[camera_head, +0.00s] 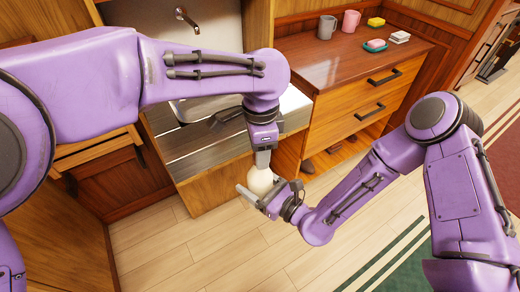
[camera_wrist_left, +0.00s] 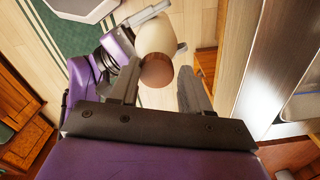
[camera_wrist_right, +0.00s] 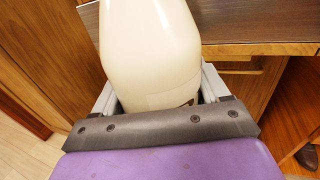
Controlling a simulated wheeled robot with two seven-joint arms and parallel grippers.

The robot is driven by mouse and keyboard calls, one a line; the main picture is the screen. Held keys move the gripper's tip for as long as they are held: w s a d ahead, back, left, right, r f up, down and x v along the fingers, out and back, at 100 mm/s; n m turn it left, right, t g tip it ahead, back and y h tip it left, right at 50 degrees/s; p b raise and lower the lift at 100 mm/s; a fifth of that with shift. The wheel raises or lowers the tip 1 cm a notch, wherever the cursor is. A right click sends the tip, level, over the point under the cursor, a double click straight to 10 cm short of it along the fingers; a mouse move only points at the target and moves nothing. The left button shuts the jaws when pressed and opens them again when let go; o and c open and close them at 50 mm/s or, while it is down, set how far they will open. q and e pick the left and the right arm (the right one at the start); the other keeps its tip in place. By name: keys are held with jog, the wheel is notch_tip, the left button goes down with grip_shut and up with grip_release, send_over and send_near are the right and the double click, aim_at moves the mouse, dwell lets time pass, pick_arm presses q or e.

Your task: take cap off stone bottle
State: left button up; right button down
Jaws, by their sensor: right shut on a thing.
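The cream stone bottle (camera_head: 261,182) is held off the floor in front of the counter. It fills the upper middle of the right wrist view (camera_wrist_right: 152,50), and its body also shows in the left wrist view (camera_wrist_left: 155,35). Its brown cap (camera_wrist_left: 157,71) faces the left wrist camera. My right gripper (camera_head: 258,194) is shut on the bottle's body. My left gripper (camera_head: 263,160) is above the bottle. In the left wrist view its fingers (camera_wrist_left: 157,80) are spread, with the cap showing in the gap between them. I cannot tell whether they touch it. The head view hides the cap.
A sink counter (camera_head: 188,160) stands behind the bottle. To its right, a wooden drawer cabinet (camera_head: 330,72) carries a grey mug (camera_head: 326,27), a pink mug (camera_head: 350,23), a yellow sponge (camera_head: 376,22) and soap on a dish (camera_head: 375,45). The floor in front is clear.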

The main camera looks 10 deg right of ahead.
pick_arm(q)
jog(key=o, duration=0.3)
jog(key=shift+r, duration=0.15)
notch_tip(320, 180, up, 4)
jog(key=shift+r, duration=0.1)
jog(key=shift+c, duration=0.4)
jog(key=r+m, duration=0.1)
jog(key=m, duration=0.2)
jog(key=r+m, duration=0.1)
jog(key=m, duration=0.2)
jog(key=r+m, duration=0.1)
jog(key=m, duration=0.2)
jog(key=shift+d+r+g, duration=0.15)
jog(key=shift+d+g, duration=0.1)
jog(key=shift+g, duration=0.05)
jog(key=shift+s+a+f+m, duration=0.1)
jog(key=shift+a+f+m, duration=0.05)
jog(key=shift+f+m, duration=0.2)
notch_tip(320, 180, down, 7)
jog(key=shift+f, duration=0.15)
